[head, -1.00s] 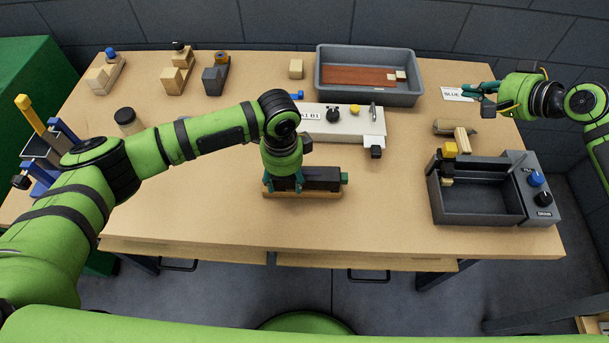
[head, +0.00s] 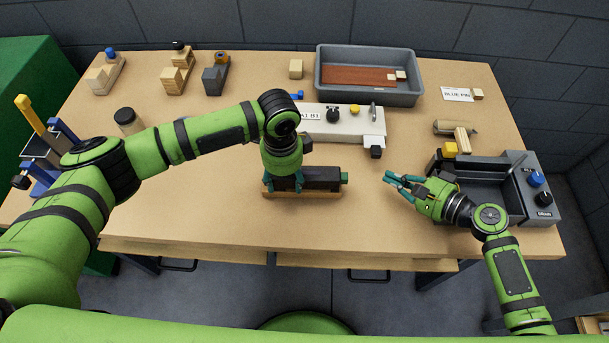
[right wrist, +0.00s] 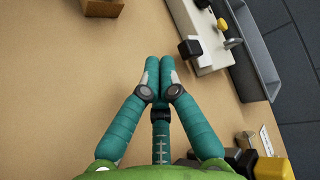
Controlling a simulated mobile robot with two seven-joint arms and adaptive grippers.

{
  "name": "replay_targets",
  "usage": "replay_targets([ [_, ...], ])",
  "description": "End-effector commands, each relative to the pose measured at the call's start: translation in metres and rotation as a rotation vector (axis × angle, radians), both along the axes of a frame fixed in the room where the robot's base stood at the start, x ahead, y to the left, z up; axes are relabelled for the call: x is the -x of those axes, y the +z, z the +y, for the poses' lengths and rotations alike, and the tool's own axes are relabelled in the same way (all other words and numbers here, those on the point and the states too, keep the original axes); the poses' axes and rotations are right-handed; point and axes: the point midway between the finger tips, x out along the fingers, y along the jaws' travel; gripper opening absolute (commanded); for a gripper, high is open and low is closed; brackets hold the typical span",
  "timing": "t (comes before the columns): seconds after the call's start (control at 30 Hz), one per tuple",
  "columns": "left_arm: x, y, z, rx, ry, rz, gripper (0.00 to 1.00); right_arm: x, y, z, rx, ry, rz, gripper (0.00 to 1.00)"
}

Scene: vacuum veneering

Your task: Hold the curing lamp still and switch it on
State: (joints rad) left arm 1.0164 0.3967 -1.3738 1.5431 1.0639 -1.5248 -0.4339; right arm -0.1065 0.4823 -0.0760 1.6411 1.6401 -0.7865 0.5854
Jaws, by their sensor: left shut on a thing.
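The curing lamp, taken to be the dark block (head: 322,177) with a green end piece (head: 344,178), lies level on a wooden base (head: 318,194) near the front middle of the table. My left gripper (head: 284,186) reaches down from above and is shut on the lamp's left part, hiding some of it. My right gripper (head: 388,179) is to the right of the lamp, apart from it, with its fingers pointing left towards the green end. In the right wrist view its fingertips (right wrist: 158,66) are together with nothing between them.
A white panel (head: 345,124) with knobs stands behind the lamp, with a black block (head: 376,152) at its front right corner. A grey tray (head: 367,97) is at the back. A dark open box (head: 485,208) with knobs lies beneath my right forearm. The front left table is clear.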

Motion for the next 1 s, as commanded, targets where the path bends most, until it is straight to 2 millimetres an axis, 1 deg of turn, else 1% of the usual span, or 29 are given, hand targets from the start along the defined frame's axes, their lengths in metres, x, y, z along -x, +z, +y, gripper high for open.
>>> replay_targets([
  [0.03, 0.000, -0.001, 0.001, -0.002, 0.001, 0.001, 0.24, 0.000, 0.000, 0.009, 0.000, 0.002, -0.001, 0.00],
  [0.2, 0.000, -0.001, 0.001, -0.002, 0.001, 0.001, 0.24, 0.001, 0.001, 0.033, 0.000, 0.002, -0.002, 0.00],
  [0.4, 0.000, -0.001, 0.001, -0.002, 0.001, 0.001, 0.24, 0.001, 0.000, 0.055, 0.001, 0.002, -0.001, 0.00],
  [0.6, 0.000, -0.001, 0.001, -0.002, 0.001, 0.001, 0.24, 0.001, 0.000, 0.063, 0.002, 0.000, -0.002, 0.00],
  [1.0, 0.000, -0.001, 0.000, -0.002, 0.001, 0.001, 0.24, 0.002, 0.000, 0.064, 0.002, 0.001, -0.001, 0.00],
])
